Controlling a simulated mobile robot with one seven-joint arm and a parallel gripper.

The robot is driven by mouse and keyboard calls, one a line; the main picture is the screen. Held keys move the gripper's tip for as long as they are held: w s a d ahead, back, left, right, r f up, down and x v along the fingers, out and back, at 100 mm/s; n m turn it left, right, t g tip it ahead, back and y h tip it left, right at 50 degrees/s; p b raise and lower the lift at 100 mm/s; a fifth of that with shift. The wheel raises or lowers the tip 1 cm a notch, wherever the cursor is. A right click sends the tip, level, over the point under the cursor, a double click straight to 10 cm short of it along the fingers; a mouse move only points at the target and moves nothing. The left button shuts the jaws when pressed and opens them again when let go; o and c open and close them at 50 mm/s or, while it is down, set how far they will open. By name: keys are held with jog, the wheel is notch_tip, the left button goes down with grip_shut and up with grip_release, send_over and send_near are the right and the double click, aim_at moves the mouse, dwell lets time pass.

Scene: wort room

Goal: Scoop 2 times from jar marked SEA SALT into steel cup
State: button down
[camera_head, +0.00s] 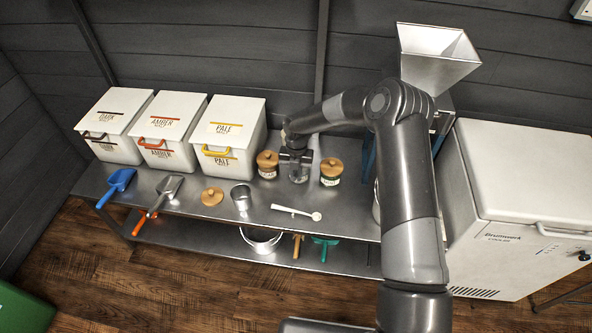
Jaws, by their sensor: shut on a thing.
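The steel cup (241,197) stands upright on the steel table, left of the middle. A clear glass jar (299,176) without a lid stands between two wood-lidded jars. My gripper (297,162) is over this jar, its fingers at the top and shut, seemingly on the jar; the arm and fingers hide much of it. A loose wooden lid (212,197) lies left of the cup. A small white scoop (296,212) lies near the front edge, right of the cup. Jar labels are too small to read, so I cannot tell which is SEA SALT.
Lidded jars (268,165) and (331,173) flank the open jar closely. White malt bins (229,137) stand at the back left. A blue scoop (119,181) and a metal scoop (166,193) lie left. A white cooler (520,200) stands right.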

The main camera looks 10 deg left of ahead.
aim_at(294, 178)
jog(key=shift+s+a+f+t, duration=0.1)
jog(key=shift+s+f+t, duration=0.05)
jog(key=shift+s+t, duration=1.2)
jog(key=shift+t, duration=0.65)
jog(key=shift+s+r+t, duration=0.15)
jog(key=shift+r, duration=0.4)
jog(key=shift+s+r+t, duration=0.15)
jog(key=shift+r, duration=0.35)
